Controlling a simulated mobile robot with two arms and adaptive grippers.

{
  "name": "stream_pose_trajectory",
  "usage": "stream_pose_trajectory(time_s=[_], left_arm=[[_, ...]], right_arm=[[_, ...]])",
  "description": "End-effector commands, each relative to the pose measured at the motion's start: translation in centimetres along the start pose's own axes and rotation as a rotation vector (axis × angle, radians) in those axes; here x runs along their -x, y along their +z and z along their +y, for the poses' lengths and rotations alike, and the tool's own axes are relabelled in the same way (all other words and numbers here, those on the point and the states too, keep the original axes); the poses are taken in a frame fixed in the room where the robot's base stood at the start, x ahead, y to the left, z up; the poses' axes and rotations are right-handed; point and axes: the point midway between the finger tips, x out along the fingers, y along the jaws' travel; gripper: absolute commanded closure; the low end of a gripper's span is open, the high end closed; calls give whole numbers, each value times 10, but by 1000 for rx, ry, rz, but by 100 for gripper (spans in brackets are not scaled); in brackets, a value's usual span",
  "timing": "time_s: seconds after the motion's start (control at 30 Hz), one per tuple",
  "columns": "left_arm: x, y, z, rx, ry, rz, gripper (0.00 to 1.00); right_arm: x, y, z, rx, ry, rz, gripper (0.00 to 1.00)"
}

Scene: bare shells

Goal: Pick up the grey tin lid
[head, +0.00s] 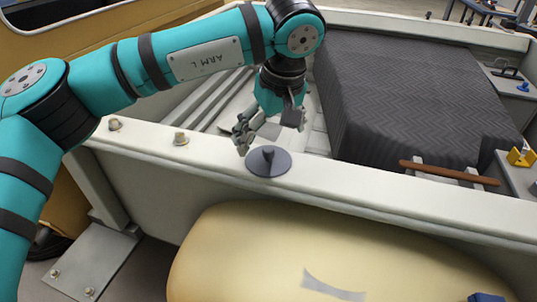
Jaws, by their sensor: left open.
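The grey tin lid (268,162) is a dark grey disc with an upright knob in its middle. It lies flat on the top of a white ledge, near the middle of the head view. My left gripper (264,134) hangs from the teal left arm just above and behind the lid. Its fingers are apart, and I see nothing held between them. The fingers look clear of the knob, though the exact gap is hard to judge. My right gripper does not show.
Two small beige knobs (181,138) stand on the ledge (370,186) left of the lid. A dark ribbed cover (420,95) fills the back right. A brown wooden handle (449,173) lies near the ledge at right. A yellow padded shape (300,245) bulges in front.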

Motion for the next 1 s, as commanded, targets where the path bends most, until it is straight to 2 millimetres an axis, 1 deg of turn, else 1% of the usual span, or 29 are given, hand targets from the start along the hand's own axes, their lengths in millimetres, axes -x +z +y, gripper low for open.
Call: stream_pose_trajectory(time_s=[0.03, 0.13, 0.23, 0.33, 0.47, 0.63, 0.67, 1.0], left_arm=[[-3, 0, 0, 0, -2, -2, 0], [-15, 2, -1, -1, -3, -4, 0], [-30, 3, -1, 1, -3, -4, 0], [-44, 3, -1, 2, -2, -2, 0], [-51, 4, 0, 1, 0, 0, 0], [-52, 4, 0, 1, 0, 0, 0], [-52, 4, 0, 1, 0, 0, 3], [-51, 4, 0, 0, 0, 0, 47]], right_arm=[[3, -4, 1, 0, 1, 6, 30], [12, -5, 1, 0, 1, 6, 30], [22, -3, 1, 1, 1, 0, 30], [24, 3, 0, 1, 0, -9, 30], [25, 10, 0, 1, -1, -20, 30], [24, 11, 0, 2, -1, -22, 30], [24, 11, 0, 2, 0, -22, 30], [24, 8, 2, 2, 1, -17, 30]])
